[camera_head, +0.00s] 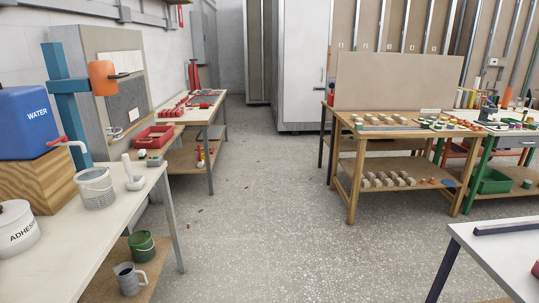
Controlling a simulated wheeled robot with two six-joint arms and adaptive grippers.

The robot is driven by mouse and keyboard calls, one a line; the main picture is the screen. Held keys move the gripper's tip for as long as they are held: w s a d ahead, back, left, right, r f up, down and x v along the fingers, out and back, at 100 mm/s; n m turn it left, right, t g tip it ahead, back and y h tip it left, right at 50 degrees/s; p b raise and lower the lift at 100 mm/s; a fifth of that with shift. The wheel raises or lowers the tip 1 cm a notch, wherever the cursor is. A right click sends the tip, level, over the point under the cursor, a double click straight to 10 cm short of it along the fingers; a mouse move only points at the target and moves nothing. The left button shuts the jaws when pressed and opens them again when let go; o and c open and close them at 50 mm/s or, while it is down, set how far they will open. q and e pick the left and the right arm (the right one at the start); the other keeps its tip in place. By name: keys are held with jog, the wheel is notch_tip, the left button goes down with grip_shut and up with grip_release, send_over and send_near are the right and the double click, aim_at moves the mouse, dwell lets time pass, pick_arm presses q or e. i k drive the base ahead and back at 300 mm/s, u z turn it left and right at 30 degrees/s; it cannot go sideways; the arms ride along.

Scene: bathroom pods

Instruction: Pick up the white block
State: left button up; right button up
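No white block can be made out with certainty. A small pale piece (430,112) lies at the back edge of the wooden table (352,125) on the right; it is too small to identify. Another small whitish item (142,153) sits by the red bin on the left, also unclear. Neither of my grippers is in this view.
On the left, a white bench (128,200) holds a blue water tank (25,122), a white adhesive tub (17,228) and a metal pail (95,188). A red bin (153,137) stands beyond. Another bench (505,265) is at lower right. The speckled floor (280,220) between is mostly clear.

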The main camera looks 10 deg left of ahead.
aim_at(143, 154)
jog(key=u, duration=0.7)
jog(key=i, duration=1.65)
jog(key=u, duration=0.75)
